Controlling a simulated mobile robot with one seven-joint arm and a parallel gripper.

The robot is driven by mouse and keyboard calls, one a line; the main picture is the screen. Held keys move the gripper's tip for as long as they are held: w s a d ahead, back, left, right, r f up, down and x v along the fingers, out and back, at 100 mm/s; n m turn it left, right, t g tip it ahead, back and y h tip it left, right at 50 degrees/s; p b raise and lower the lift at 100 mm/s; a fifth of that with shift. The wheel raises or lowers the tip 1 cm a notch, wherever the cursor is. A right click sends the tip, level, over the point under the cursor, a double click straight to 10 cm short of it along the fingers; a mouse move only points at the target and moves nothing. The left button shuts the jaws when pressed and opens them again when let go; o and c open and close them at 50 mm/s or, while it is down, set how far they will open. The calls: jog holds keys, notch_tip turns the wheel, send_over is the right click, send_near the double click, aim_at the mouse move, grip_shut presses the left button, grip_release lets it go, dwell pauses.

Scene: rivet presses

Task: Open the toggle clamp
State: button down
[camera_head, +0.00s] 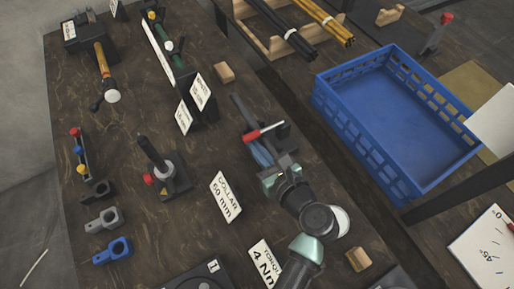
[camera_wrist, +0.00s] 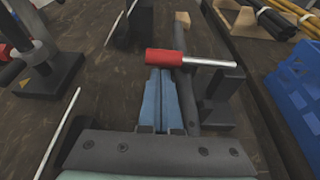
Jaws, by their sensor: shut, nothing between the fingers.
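The toggle clamp has a red grip (camera_head: 253,135) on a thin silver lever. The lever lies low and roughly level, and its right end meets a dark bracket (camera_head: 284,135). In the wrist view the red grip (camera_wrist: 172,57) lies across the top of my fingers, with the bracket (camera_wrist: 222,95) to the right. A dark bar runs under the lever. My gripper (camera_head: 258,148) is shut and empty, its two blue fingers side by side. In the wrist view its fingertips (camera_wrist: 161,72) end right at the red grip's near edge; I cannot tell whether they touch.
A blue crate (camera_head: 322,98) stands to the right. A black fixture with a red knob (camera_head: 148,179) stands left of my gripper. A small wood block (camera_head: 224,72) lies beyond the clamp.

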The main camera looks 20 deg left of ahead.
jog(key=shift+r, duration=0.15)
jog(key=shift+r+m+p, duration=0.2)
jog(key=shift+m+p, duration=0.1)
jog(key=shift+p, duration=0.55)
